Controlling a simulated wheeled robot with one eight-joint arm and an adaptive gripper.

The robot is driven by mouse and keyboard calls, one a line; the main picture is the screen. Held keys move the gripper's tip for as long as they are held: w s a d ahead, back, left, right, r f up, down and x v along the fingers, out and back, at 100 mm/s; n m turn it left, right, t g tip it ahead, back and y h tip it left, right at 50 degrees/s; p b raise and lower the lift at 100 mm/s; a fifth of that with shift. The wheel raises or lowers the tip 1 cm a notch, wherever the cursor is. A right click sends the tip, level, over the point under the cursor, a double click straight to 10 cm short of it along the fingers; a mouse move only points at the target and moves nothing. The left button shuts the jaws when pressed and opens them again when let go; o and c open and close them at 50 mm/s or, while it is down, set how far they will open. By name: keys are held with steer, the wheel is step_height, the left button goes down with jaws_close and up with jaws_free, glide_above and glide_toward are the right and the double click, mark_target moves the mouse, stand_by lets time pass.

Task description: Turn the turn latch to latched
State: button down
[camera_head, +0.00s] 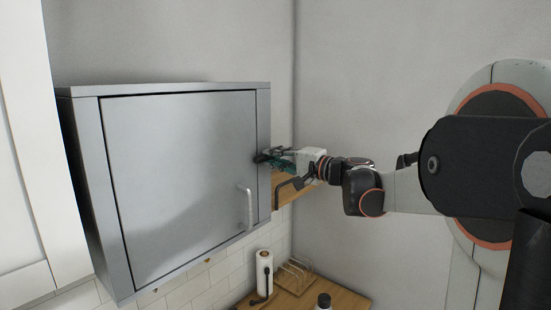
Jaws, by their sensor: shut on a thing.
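A grey metal wall cabinet (180,180) hangs at the left, its door closed flush in the frame. A small dark turn latch (257,158) sits on the right frame of the cabinet beside the door's edge. My gripper (265,157) reaches in from the right and is shut on the latch. The fingers cover most of the latch, so its exact angle cannot be told. A vertical bar handle (247,207) is on the door's lower right, below my gripper and apart from it.
A wooden shelf (288,188) with a dark bracket is just below my gripper. A wooden counter (335,297) below holds a paper towel roll (264,272), a rack (297,272) and a dark-capped bottle (323,302). A white cupboard (30,150) stands at far left.

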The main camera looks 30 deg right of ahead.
steer(key=shift+m+b, duration=0.4)
steer(key=shift+m, duration=0.1)
steer(key=c, duration=1.6)
jaws_free()
steer(key=shift+o, duration=0.2)
steer(key=shift+s, duration=0.1)
steer(key=v, duration=0.7)
steer(key=shift+s, duration=0.15)
